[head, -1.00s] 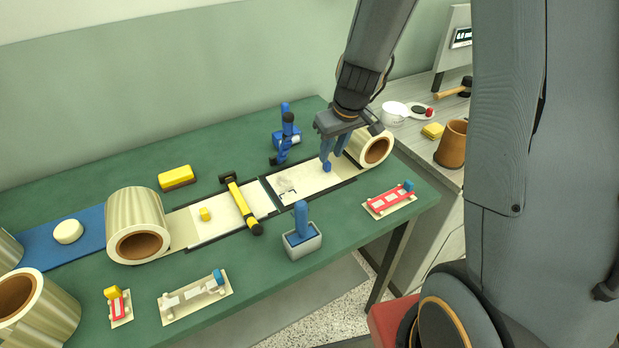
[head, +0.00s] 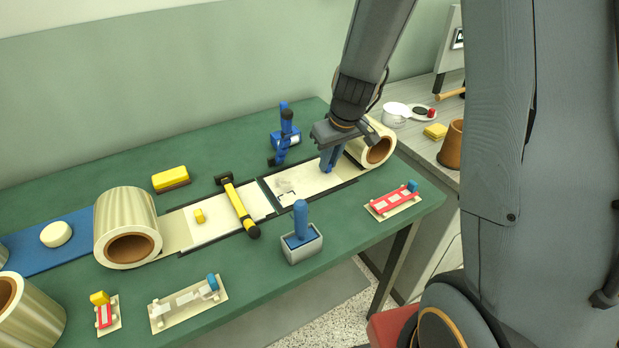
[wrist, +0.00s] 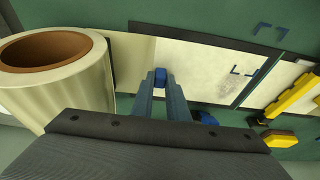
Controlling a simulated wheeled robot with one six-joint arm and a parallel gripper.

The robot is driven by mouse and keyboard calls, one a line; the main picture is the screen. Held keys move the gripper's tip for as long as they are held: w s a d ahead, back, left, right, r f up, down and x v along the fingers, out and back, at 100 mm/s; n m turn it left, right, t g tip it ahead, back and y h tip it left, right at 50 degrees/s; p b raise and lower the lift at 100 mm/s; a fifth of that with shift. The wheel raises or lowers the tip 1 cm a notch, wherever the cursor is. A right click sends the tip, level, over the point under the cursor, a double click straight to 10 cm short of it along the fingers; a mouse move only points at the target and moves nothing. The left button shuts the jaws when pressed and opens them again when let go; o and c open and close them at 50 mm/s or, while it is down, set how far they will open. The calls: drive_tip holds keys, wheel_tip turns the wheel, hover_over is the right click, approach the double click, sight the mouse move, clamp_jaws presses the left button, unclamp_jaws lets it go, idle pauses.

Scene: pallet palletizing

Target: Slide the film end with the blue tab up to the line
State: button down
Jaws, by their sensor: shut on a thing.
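My gripper (head: 326,169) is shut on the blue tab (wrist: 161,77), which sits between its fingertips in the wrist view (wrist: 161,84). The fingers hide most of the tab in the head view. The tab is at the pale film end (wrist: 140,46) from the right-hand roll (head: 373,145). A dark cross line (head: 267,193) lies left of my gripper on the splice bed; it also shows in the wrist view (wrist: 246,90). Bare pale bed (head: 308,181) with a grey smudge lies between tab and line.
A yellow-handled bar (head: 239,204) crosses the left film, which bears a yellow tab (head: 199,216). A blue-handled tool (head: 284,135) stands behind the bed. A grey holder with a blue handle (head: 301,240) stands in front. Tape cards (head: 394,204) lie near the front edge.

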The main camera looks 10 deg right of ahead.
drive_tip(key=shift+s+a, duration=0.3)
drive_tip(key=shift+a, duration=0.45)
idle(0.6)
drive_tip(key=c, duration=1.6)
unclamp_jaws()
drive_tip(key=shift+c, duration=0.2)
drive_tip(key=shift+r, duration=0.1)
drive_tip(key=a+v, duration=0.1)
drive_tip(key=v, duration=0.6)
drive_tip(key=s+d+f+m+g+h, duration=0.1)
drive_tip(key=s+d+m+g, duration=0.1)
drive_tip(key=s, duration=1.4)
drive_tip(key=shift+m, duration=0.8)
